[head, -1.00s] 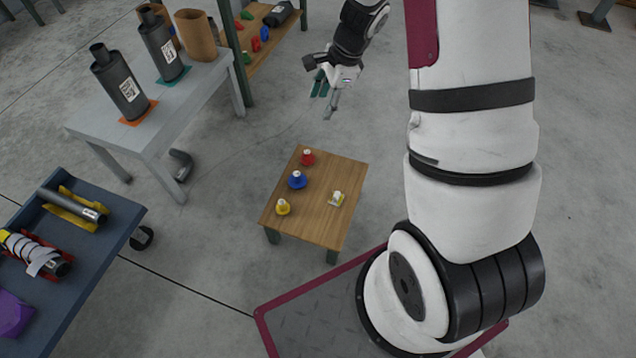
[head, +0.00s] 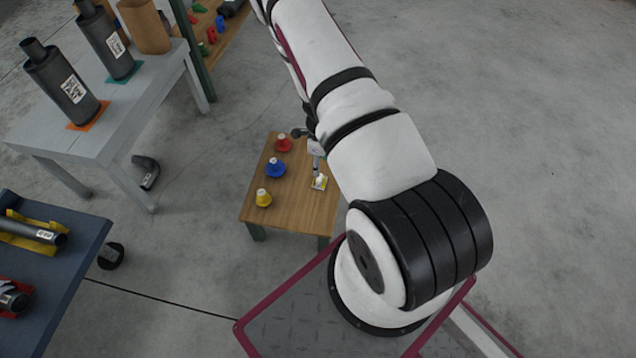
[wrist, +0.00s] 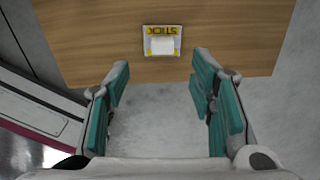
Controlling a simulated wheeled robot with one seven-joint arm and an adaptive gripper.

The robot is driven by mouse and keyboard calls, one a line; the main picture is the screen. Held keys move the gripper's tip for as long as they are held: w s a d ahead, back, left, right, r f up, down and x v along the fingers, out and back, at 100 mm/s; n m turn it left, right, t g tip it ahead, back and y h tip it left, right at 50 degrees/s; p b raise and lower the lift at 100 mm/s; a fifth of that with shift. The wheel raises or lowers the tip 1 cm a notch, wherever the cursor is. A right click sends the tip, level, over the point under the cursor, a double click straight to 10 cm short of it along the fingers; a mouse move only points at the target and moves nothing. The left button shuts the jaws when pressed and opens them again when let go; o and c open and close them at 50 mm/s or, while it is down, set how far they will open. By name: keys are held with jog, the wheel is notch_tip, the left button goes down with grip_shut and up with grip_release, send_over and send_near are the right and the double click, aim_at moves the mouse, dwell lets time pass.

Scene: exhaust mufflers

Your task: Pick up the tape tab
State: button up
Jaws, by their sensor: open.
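The tape tab is a small white piece on a yellow-edged card marked "STICK". It lies on the small wooden table, and in the head view the tape tab (head: 319,183) is near the table's right side. In the wrist view the tape tab (wrist: 162,43) is at top centre, upside down to me, just beyond my gripper (wrist: 161,72). My gripper's teal fingers are spread apart with nothing between them. In the head view my gripper (head: 316,155) is beside the tab over the table, partly hidden by my arm.
The wooden table (head: 290,212) also bears a red knob-topped piece (head: 283,143), a blue one (head: 275,168) and a yellow one (head: 264,198) to the left of the tab. A grey bench (head: 130,112) with mufflers stands at upper left, and a blue cart (head: 75,262) at lower left.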

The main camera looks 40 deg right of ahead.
aim_at(320, 177)
notch_tip(320, 177, down, 9)
jog(key=b, duration=0.3)
jog(key=shift+w+d+f, duration=0.1)
jog(key=shift+d+f, duration=0.05)
jog(key=c, duration=0.8)
